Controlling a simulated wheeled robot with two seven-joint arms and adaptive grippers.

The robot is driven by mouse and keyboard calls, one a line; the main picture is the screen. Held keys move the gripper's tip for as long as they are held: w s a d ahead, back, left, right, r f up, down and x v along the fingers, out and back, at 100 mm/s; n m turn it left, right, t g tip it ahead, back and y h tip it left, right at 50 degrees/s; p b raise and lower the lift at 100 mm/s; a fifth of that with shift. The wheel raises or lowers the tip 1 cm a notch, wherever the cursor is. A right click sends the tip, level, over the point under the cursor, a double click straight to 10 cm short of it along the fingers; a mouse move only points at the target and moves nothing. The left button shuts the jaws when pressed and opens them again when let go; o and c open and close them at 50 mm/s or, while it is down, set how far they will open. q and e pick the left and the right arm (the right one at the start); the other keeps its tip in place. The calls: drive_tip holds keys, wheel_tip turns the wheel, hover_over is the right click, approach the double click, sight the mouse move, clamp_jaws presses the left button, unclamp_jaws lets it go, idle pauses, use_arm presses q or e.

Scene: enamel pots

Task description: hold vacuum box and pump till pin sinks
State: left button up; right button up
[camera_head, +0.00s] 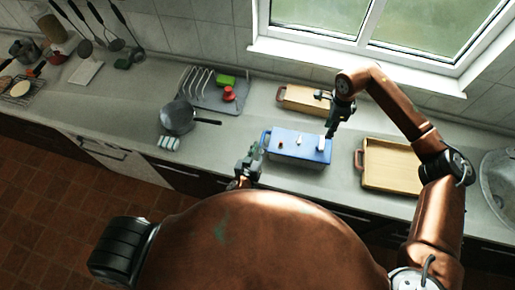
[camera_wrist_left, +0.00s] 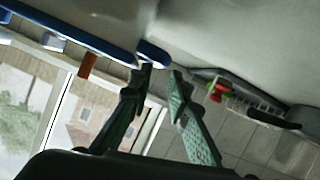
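The blue vacuum box (camera_head: 300,150) stands on the counter with a blue loop handle at its left end. A small red pin (camera_head: 281,145) and a white pump part (camera_head: 321,143) stand up from its lid. My left gripper (camera_head: 257,152) is at the left end of the box, by the handle. In the left wrist view the fingers (camera_wrist_left: 161,70) are apart, with the blue handle (camera_wrist_left: 152,52) at their tips; I see no firm grip.
A wooden tray (camera_head: 392,184) lies right of the box, and another wooden box (camera_head: 303,98) behind it. A pan (camera_head: 178,118) and a dish rack (camera_head: 209,103) with red and green items stand left. A sink (camera_head: 499,177) is far right.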

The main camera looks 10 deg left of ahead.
sight(262, 139)
use_arm(q)
drive_tip(key=x, duration=0.7)
drive_tip(key=shift+a, duration=0.15)
clamp_jaws()
use_arm(e)
drive_tip(key=shift+o, duration=0.4)
